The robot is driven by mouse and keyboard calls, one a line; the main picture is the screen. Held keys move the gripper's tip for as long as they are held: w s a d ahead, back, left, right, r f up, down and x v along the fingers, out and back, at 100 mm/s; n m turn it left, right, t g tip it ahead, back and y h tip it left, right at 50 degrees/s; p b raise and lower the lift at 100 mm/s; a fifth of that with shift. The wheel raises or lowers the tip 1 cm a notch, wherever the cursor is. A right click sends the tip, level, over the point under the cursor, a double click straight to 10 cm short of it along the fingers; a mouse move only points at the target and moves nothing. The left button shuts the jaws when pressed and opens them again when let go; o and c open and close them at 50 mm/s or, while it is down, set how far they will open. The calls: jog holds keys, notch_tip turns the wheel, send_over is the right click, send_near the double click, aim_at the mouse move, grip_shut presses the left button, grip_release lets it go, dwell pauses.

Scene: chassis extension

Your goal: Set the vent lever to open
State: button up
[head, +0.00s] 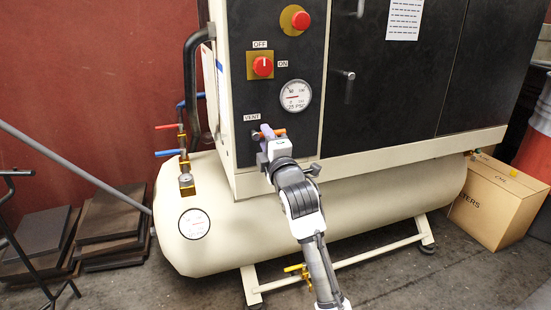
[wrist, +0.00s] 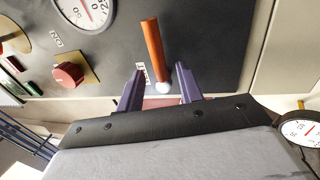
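The vent lever is an orange bar (wrist: 153,50) with a white rounded end (wrist: 163,88) in the wrist view. In the head view its orange part (head: 280,132) shows beside my gripper, just below the VENT label (head: 252,117) on the black panel. My gripper (wrist: 161,73) is open, with its two purple fingers on either side of the lever's white end and a gap on both sides. In the head view my gripper (head: 266,131) is at the panel and hides part of the lever.
A red OFF/ON knob (head: 263,66) and a pressure gauge (head: 295,96) are above the lever; the knob also shows in the wrist view (wrist: 68,75). A cream tank (head: 330,215) lies below the panel. Pipe valves with red and blue handles (head: 168,153) stand at left.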

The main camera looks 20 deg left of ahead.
jog(key=b+v, duration=0.5)
jog(key=v, duration=0.7)
jog(key=shift+s+d+f, duration=0.15)
jog(key=shift+s+d, duration=0.05)
